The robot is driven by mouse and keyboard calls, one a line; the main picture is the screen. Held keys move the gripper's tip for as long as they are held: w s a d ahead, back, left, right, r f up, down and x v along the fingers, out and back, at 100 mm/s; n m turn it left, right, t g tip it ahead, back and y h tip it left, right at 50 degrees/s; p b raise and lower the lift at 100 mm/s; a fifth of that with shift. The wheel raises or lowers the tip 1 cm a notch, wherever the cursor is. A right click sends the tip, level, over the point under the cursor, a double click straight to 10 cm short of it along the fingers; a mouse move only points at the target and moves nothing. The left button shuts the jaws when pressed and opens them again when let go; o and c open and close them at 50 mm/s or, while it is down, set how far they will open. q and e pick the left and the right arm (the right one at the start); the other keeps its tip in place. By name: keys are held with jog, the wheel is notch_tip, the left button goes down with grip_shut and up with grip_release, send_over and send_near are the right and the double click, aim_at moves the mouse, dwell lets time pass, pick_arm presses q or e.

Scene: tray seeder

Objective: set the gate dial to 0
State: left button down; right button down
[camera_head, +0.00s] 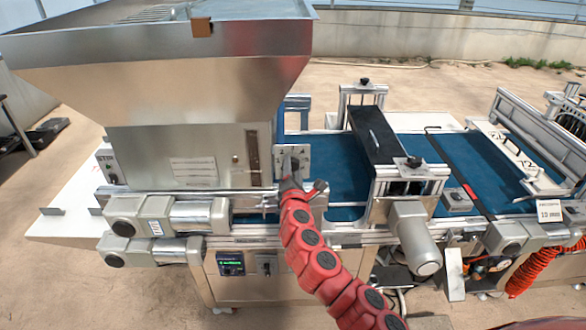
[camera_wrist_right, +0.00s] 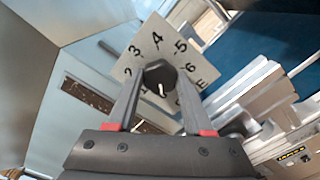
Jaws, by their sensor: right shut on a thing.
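The gate dial is a pale square plate (camera_head: 303,160) on the side of the steel hopper machine. In the right wrist view the plate (camera_wrist_right: 131,65) shows black numbers, with 2, 3, 4, 5 and 6 readable. A dark faceted knob (camera_wrist_right: 159,72) sits at its centre. A short white mark on the knob points toward the bottom of that view. The 0 is not readable. My right gripper (camera_head: 291,176) is at the dial, and in its wrist view its two fingers (camera_wrist_right: 161,84) are shut on the knob from opposite sides. My left gripper is not in view.
The steel hopper (camera_head: 150,75) overhangs just left of the dial. A blue belt (camera_head: 340,168) runs right beneath a dark crosswise box (camera_head: 377,135) and metal frames. Motor housings (camera_head: 165,212) stick out along the front. A slotted window (camera_wrist_right: 88,96) lies beside the dial.

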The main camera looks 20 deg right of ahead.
jog(key=shift+c, duration=1.4)
grip_release()
jog(key=shift+s+a, duration=0.15)
jog(key=shift+s, duration=0.5)
jog(key=v, duration=1.6)
